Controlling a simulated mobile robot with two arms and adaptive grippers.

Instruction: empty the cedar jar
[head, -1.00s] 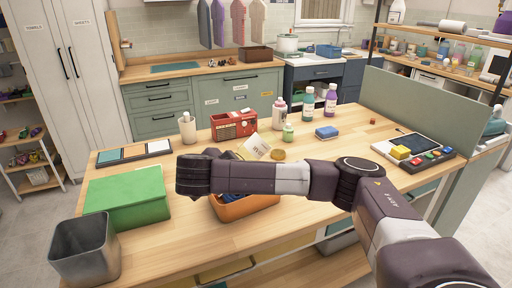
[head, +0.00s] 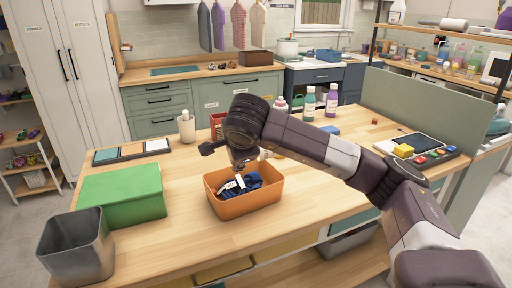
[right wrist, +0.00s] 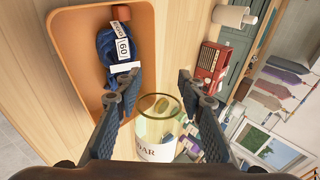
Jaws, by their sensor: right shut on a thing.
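The cedar jar (right wrist: 157,142), clear with a white label ending in "DAR" and a gold rim, sits between the fingers of my right gripper (right wrist: 158,108) in the right wrist view. The gripper is shut on it. Something yellowish shows through its mouth. In the head view the right gripper (head: 240,168) hangs over the back of an orange bin (head: 236,211), and the jar is mostly hidden there. The bin holds dark blue cloth (head: 250,184) with white tags. A small reddish-brown piece (right wrist: 121,13) shows at the bin's end in the right wrist view. My left gripper is out of view.
A green box (head: 122,196) and a grey metal bin (head: 75,252) stand at the left. Several bottles (head: 320,103) and a red radio (head: 217,124) stand behind. A button panel (head: 430,158) is at the right. The front right tabletop is clear.

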